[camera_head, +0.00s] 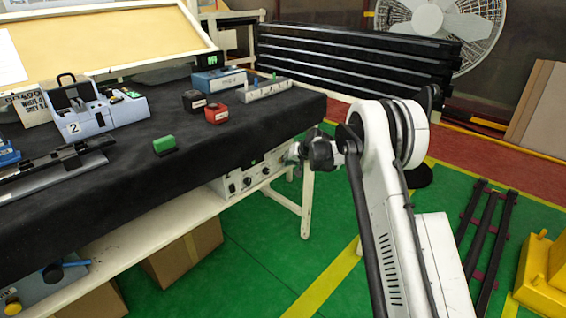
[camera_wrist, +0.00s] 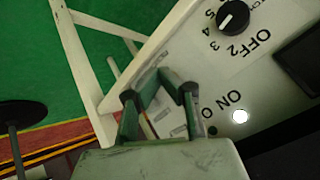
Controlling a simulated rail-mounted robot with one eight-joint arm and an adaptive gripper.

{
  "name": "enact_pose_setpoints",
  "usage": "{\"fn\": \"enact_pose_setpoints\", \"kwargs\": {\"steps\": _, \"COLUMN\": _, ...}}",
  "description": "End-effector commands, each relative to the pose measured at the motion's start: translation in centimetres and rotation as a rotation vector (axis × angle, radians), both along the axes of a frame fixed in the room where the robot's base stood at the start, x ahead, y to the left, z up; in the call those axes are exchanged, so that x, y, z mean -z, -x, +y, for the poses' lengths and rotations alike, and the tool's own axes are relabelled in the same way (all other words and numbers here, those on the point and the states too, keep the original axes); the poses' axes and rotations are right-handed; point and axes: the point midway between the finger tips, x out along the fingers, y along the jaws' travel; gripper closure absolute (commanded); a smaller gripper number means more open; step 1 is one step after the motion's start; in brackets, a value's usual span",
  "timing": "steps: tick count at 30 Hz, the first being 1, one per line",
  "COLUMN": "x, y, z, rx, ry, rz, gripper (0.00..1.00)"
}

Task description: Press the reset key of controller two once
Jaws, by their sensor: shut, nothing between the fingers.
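A white control box (camera_head: 240,178) with dark knobs and a small green display sits under the front edge of the black-topped table. I cannot read a controller number or a reset label on it. In the wrist view a white panel (camera_wrist: 215,65) shows a black dial (camera_wrist: 233,17), the words OFF and ON, a bright white round spot (camera_wrist: 240,116) and a dark screen at the right edge. My gripper (camera_wrist: 157,90) is shut and empty over the panel's edge; contact cannot be told. In the head view it is near the box's right end, partly hidden by my wrist.
On the black table (camera_head: 185,155) are a grey fixture marked 2 (camera_head: 100,112), a green block (camera_head: 164,145), a red block (camera_head: 216,113) and a blue box (camera_head: 219,80). A white table leg (camera_head: 307,205) stands close to my gripper. Cardboard boxes (camera_head: 183,252) lie below.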

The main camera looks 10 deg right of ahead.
Motion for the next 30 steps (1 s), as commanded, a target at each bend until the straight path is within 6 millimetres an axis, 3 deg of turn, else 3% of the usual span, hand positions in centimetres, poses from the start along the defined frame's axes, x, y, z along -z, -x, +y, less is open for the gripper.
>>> {"fn": "enact_pose_setpoints", "kwargs": {"steps": 23, "x": 0.0, "y": 1.4, "z": -1.1, "rx": 0.0, "ry": 0.0, "rz": 0.0, "gripper": 1.0}}
{"fn": "enact_pose_setpoints", "kwargs": {"steps": 30, "x": 0.0, "y": 2.7, "z": -2.1, "rx": 0.001, "ry": -0.001, "rz": 0.001, "gripper": 1.0}}
